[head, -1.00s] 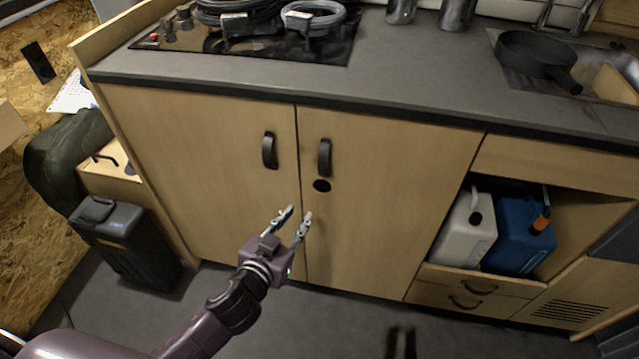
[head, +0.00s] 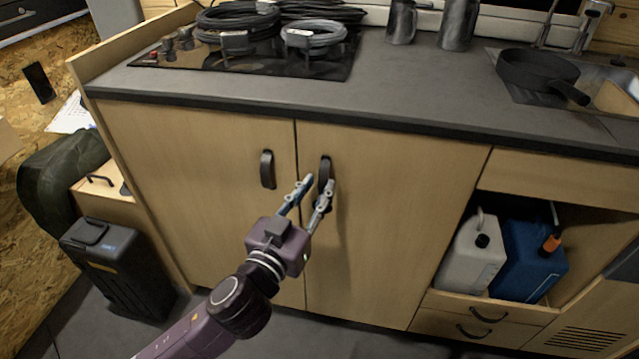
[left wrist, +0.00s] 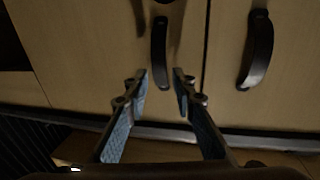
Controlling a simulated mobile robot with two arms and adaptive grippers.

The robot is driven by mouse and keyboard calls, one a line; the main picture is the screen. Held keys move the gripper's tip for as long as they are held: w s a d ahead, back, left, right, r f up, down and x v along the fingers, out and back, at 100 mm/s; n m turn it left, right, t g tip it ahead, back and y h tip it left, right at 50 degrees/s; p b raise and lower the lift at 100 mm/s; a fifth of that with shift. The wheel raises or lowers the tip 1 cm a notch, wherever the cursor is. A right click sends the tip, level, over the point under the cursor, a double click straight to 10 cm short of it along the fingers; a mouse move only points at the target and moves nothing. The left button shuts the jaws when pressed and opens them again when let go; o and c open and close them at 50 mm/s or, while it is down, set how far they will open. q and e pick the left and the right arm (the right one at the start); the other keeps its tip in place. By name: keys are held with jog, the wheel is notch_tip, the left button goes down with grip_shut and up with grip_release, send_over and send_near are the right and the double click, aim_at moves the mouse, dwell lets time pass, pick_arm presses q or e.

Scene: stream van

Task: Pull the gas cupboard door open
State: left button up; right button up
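Two pale wood cupboard doors sit under the worktop, both shut. The left door (head: 200,150) has a dark vertical handle (head: 267,170). The right door (head: 400,190) has its own dark handle (head: 325,170), which also shows in the left wrist view (left wrist: 159,50). My left gripper (head: 319,182) is at the right door's handle. In the left wrist view its open fingers (left wrist: 160,76) stand on either side of that handle's end, with a gap on each side. My right gripper is out of view.
The worktop (head: 420,80) holds a hob with coiled cables (head: 240,25), metal mugs and a pan (head: 537,70). A black canister (head: 115,265) stands left of the cupboard. White and blue jerrycans (head: 530,260) stand in an open shelf to the right.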

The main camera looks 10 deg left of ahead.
pick_arm(q)
jog(key=shift+w+d, duration=0.2)
jog(key=shift+w, duration=0.65)
jog(key=shift+c, duration=0.5)
grip_shut()
